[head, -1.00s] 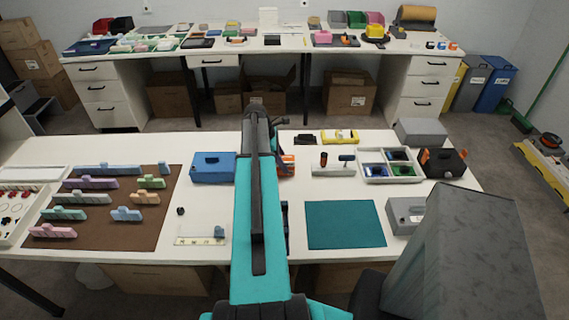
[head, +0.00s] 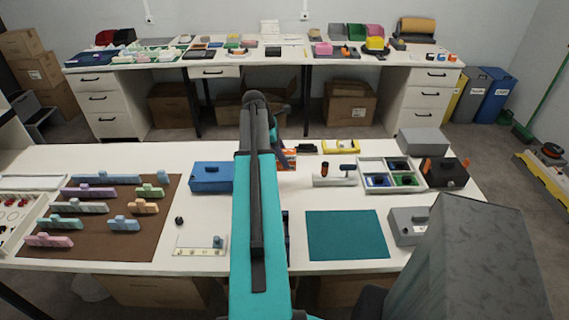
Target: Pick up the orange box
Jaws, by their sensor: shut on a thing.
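The orange box (head: 288,158) shows only in part, just right of my arm and near the back edge of the near table. My arm hides its left side. My gripper (head: 282,150) is mostly hidden behind my own arm links, with a dark part showing at the box. It is shut on the orange box. The box seems to be a little above the table, but its underside is hard to see.
A blue box (head: 211,177) stands left of my arm. A yellow item (head: 341,146), a grey-white fixture (head: 335,175) and a divided tray (head: 365,184) lie to the right. A teal mat (head: 347,235) lies bare in front.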

